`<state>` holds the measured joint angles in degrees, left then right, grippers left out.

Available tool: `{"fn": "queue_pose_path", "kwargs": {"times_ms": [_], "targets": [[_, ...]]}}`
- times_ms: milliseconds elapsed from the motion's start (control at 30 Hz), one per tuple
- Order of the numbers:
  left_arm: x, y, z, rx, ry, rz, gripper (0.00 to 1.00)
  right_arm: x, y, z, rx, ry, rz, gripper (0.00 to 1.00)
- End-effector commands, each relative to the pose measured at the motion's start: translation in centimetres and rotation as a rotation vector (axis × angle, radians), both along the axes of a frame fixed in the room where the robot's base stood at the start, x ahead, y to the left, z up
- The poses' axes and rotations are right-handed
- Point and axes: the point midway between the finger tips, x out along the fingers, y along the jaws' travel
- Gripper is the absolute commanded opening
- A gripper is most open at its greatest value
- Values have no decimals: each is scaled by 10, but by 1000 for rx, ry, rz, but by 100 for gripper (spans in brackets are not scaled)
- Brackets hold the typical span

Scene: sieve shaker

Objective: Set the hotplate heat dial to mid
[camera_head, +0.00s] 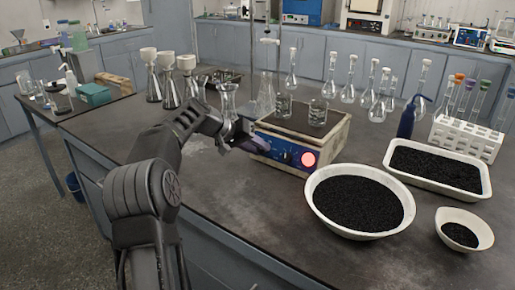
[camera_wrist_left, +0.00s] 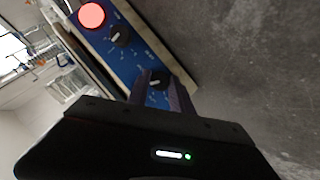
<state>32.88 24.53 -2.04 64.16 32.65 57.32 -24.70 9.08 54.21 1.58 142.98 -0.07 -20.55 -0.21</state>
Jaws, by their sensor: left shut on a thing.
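The hotplate (camera_head: 333,138) stands on the dark bench, with a blue front panel (camera_head: 279,150) and a lit red lamp (camera_head: 309,159). In the left wrist view the panel carries two black dials with white pointer marks: one (camera_wrist_left: 120,36) beside the red lamp (camera_wrist_left: 91,15), free, and another (camera_wrist_left: 158,77) farther from the lamp. My left gripper (camera_head: 256,144) is at the left end of the panel. In the wrist view its fingers (camera_wrist_left: 162,92) are shut on the dial farther from the lamp. The labels are too small to read. My right gripper is not in view.
A glass flask (camera_head: 228,101) stands close behind my left wrist. A white bowl of black grains (camera_head: 318,211) is right of the panel front. The bench in front of the panel is clear.

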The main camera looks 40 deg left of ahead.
Motion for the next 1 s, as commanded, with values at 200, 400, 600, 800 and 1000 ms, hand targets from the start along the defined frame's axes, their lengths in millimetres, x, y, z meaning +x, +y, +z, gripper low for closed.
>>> {"fn": "queue_pose_path", "kwargs": {"times_ms": [200, 400, 600, 800, 1000], "targets": [[0, -1, -1, -2, 1, -1, 0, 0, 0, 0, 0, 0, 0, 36], [0, -1, -1, -2, 1, -1, 43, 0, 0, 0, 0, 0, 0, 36], [0, 0, -1, -2, 1, 0, 48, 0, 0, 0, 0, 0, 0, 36], [-2, 1, 2, -2, 0, 1, 48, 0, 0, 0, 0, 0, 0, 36], [-19, 8, 18, 0, -1, 2, 48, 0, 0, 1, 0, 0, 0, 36]]}}
